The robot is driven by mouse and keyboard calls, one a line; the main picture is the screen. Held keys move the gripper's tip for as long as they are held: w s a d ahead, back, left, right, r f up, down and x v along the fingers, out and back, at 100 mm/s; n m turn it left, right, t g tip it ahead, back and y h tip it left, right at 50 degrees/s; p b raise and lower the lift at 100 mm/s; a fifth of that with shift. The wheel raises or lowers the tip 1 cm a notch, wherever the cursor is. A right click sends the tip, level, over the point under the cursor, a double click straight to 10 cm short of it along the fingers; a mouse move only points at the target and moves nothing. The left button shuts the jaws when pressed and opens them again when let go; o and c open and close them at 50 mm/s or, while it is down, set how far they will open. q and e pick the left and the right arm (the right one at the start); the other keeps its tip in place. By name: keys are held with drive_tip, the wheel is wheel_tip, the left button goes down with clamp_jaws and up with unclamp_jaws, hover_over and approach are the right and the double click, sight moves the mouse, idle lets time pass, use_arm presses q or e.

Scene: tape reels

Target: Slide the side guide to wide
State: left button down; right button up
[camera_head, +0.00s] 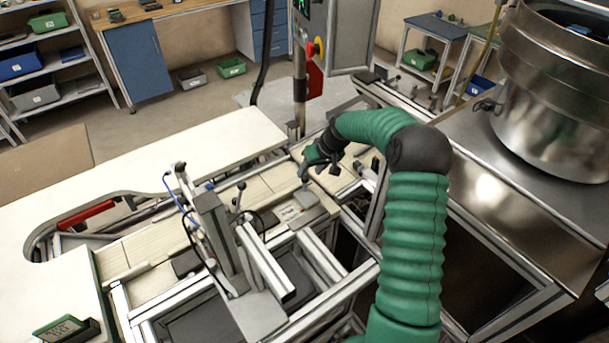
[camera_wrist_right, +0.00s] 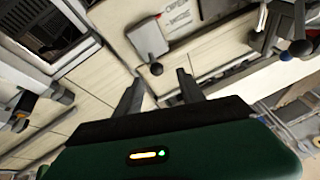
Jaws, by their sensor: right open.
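The side guide looks like a grey block (camera_head: 306,197) on the pale conveyor, beside a small labelled plate (camera_head: 289,212). In the right wrist view the block (camera_wrist_right: 147,38) carries a dark ball knob (camera_wrist_right: 156,69), and the plate (camera_wrist_right: 180,13) bears lettering too small to read. My right gripper (camera_head: 318,172) is just above and behind the block in the head view. In the wrist view its two fingers (camera_wrist_right: 158,84) are apart and empty. The knob shows just beyond the gap between the fingertips; I cannot tell the exact distance. My left gripper is out of view.
A metal upright bracket (camera_head: 212,235) with blue tubing stands on the conveyor left of the block. A post with a red part (camera_head: 314,80) rises behind my gripper. A steel bowl (camera_head: 553,95) stands at right. A white tabletop (camera_head: 150,160) is clear at left.

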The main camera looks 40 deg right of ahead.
sight(307, 178)
drive_tip(key=x, duration=0.3)
drive_tip(key=d+x, duration=0.1)
drive_tip(key=x, duration=0.2)
drive_tip(key=shift+s+d+f+p, duration=0.1)
drive_tip(key=shift+s+d+p, duration=0.05)
drive_tip(key=shift+p, duration=0.15)
drive_tip(key=shift+a, duration=0.35)
drive_tip(key=shift+a+r, duration=0.15)
drive_tip(key=shift+r, duration=0.05)
drive_tip(key=shift+c, duration=1)
drive_tip(key=c, duration=0.5)
drive_tip(key=shift+s+d, duration=0.1)
drive_tip(key=shift+d, duration=0.2)
clamp_jaws()
drive_tip(key=shift+a+f, duration=0.1)
